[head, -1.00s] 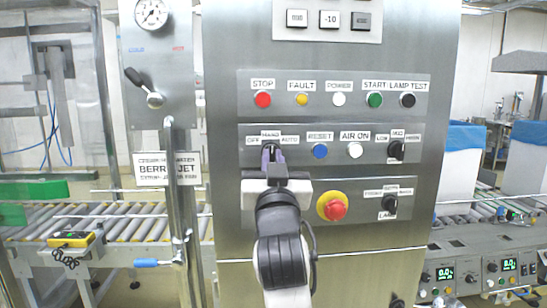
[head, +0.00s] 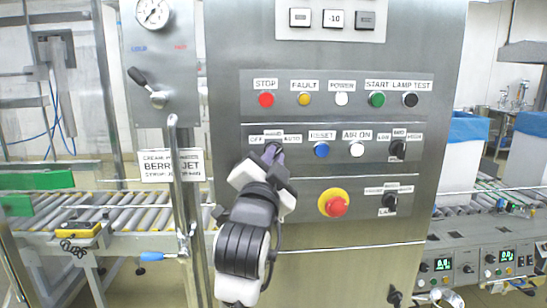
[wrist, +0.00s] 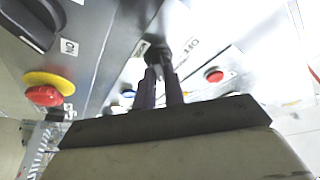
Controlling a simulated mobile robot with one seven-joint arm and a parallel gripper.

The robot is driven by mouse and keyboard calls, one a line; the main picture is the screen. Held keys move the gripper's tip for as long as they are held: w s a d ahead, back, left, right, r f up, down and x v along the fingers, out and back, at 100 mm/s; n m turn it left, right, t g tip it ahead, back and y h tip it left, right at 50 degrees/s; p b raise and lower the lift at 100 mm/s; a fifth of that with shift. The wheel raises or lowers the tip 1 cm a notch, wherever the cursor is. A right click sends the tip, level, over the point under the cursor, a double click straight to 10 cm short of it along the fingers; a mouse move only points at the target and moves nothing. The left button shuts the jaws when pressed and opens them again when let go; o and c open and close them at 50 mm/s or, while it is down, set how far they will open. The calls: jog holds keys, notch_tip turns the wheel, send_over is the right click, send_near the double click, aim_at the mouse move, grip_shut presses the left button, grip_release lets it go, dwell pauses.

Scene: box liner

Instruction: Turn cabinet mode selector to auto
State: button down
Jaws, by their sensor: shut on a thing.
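The mode selector (head: 275,145) is a small dark knob on the steel cabinet's middle plate, under the labels OFF, HAND and AUTO. My gripper (head: 270,155) is shut on it, with the wrist tilted against the panel's upright. In the wrist view the two purple-dark fingers of my gripper (wrist: 161,82) point at the panel and close around the black selector (wrist: 157,54). Fingers and wrist cover most of the knob, so I cannot tell which label it points to.
The blue RESET button (head: 321,149) and white AIR ON button (head: 357,149) sit right of the selector. The red emergency stop (head: 334,204) with its yellow ring is below right, close to my wrist. The red STOP button (head: 266,99) is above. A vertical pipe (head: 176,170) stands left.

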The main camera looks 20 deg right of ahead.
jog(key=shift+m, duration=0.3)
jog(key=c, duration=1.5)
grip_release()
jog(key=b+v, duration=1)
jog(key=v, duration=0.4)
jog(key=shift+r, duration=0.1)
